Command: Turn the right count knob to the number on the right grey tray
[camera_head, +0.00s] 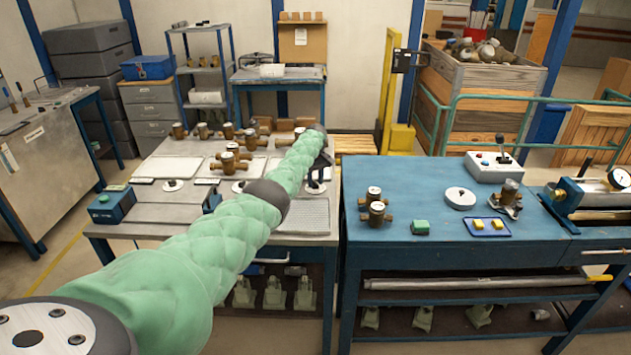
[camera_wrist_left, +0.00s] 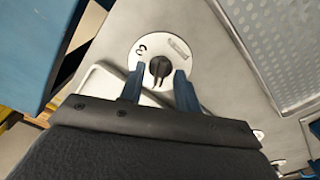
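The right count knob is a small dark knob (camera_wrist_left: 160,68) on a round white dial (camera_wrist_left: 178,45) with a dark "3" on its rim. In the head view, the dial (camera_head: 316,188) shows at the right edge of the grey bench, partly behind my gripper. My left gripper (camera_wrist_left: 159,73) is open, its two fingertips on either side of the knob; I cannot tell whether they touch it. In the head view, my left gripper (camera_head: 319,170) points down over the dial. The right grey tray (camera_head: 278,168) is largely hidden by my arm, and no number on it is readable. My right gripper is not in view.
Two more dials, the middle one (camera_head: 239,187) and the left one (camera_head: 172,185), sit on the grey bench. Several brass meters (camera_head: 230,160) stand behind. A perforated plate (camera_head: 302,216) lies in front. A blue table (camera_head: 440,240) stands to the right.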

